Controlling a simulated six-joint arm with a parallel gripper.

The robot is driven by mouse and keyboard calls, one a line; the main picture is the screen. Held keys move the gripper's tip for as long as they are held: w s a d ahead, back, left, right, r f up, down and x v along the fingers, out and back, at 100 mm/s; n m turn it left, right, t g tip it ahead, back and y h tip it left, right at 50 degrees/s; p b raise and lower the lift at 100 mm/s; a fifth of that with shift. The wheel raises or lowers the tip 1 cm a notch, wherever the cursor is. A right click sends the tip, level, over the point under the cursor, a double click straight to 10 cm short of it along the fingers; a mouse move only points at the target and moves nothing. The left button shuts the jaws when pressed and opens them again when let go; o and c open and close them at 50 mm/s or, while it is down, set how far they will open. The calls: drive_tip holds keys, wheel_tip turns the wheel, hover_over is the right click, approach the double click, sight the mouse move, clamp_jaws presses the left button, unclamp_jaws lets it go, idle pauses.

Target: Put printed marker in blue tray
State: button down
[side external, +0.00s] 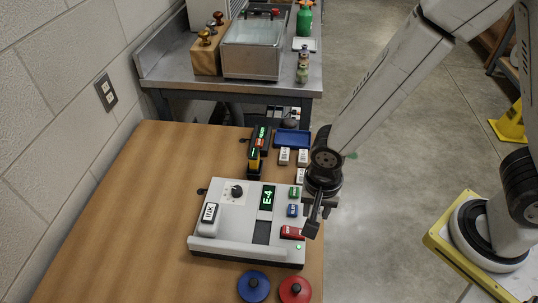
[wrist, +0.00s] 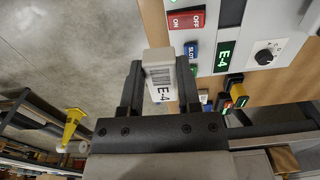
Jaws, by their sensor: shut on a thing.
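The printed marker (wrist: 161,84), a pale block with a barcode and the label E-4, is between the fingers of my gripper (wrist: 158,68) in the wrist view. My gripper is shut on it. In the side view my gripper (side external: 316,214) is over the right edge of the printing machine (side external: 228,225), whose display reads E-4; the held marker cannot be made out there. The blue tray (side external: 293,138) lies at the far right of the table, beyond the machine and apart from my gripper. It looks empty.
Several small pale labelled blocks (side external: 303,157) lie in front of the tray. Dark and yellow upright items (side external: 255,158) stand left of them. A blue knob (side external: 254,286) and a red knob (side external: 295,289) are at the near edge. The wooden table's left side (side external: 140,200) is clear.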

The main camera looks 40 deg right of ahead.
drive_tip(key=w+d+f+m, duration=0.1)
drive_tip(key=w+d+m, duration=0.1)
drive_tip(key=w+d, duration=0.6)
drive_tip(key=w+d+f+m, duration=0.1)
drive_tip(key=w+d+m, duration=0.1)
drive_tip(key=w+d, duration=0.6)
drive_tip(key=d, duration=0.6)
drive_tip(key=shift+d+f, duration=0.15)
drive_tip(key=shift+f, duration=0.05)
approach(299, 144)
drive_tip(key=shift+s+f, duration=0.7)
drive_tip(key=shift+s, duration=0.3)
drive_tip(key=shift+w+f, duration=0.7)
drive_tip(key=shift+f, duration=0.05)
drive_tip(key=shift+w+f, duration=0.2)
drive_tip(key=shift+f, duration=1.55)
